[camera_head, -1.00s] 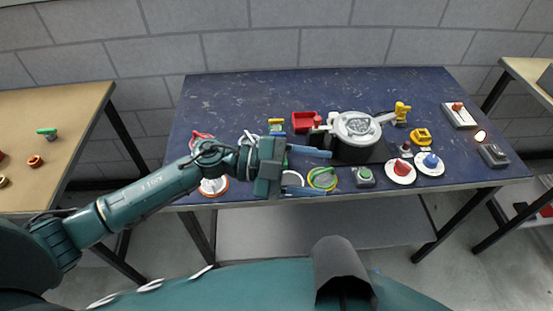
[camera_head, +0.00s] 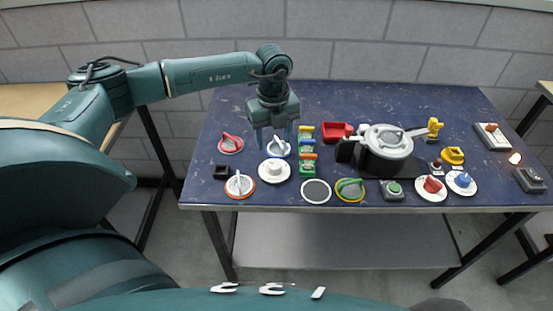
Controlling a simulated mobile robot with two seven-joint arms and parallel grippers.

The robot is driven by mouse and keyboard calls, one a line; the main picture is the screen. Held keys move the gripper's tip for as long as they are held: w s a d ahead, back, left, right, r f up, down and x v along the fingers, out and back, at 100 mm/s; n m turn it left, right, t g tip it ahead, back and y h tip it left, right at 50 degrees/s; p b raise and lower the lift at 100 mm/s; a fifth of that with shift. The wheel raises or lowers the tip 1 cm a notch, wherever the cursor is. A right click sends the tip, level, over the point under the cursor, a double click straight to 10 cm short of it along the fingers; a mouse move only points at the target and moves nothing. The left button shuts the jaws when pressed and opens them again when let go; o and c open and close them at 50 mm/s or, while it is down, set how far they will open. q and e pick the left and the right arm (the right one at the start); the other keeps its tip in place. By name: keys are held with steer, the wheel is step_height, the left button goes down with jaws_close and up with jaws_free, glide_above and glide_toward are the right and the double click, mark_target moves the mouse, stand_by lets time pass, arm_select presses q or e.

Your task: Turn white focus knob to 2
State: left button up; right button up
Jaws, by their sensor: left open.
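A white round knob (camera_head: 274,170) sits on a white dial plate at the left front part of the blue table. Beside it, nearer the front edge, is a whitish pointer knob (camera_head: 239,185) with an orange-red rim. The lettering is too small to read, so I cannot tell which is the focus knob or what it points to. My left gripper (camera_head: 274,139) is open, fingers pointing down, at a blue-and-white knob (camera_head: 279,150) just behind the white round knob. I cannot tell whether the fingers touch it. My right gripper is not in view.
A red knob (camera_head: 231,143), a black square block (camera_head: 221,171) and a green block stack (camera_head: 307,157) stand close around. The back of the blue table (camera_head: 400,98) is clear.

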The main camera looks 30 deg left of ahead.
mark_target(274, 164)
arm_select(q)
step_height(274, 164, down, 9)
steer(key=shift+d+r+p, duration=0.1)
steer(key=shift+r+p, duration=0.1)
steer(key=shift+p, duration=0.1)
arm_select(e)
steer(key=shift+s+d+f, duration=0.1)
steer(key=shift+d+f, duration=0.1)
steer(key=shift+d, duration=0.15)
arm_select(q)
steer(key=c, duration=1)
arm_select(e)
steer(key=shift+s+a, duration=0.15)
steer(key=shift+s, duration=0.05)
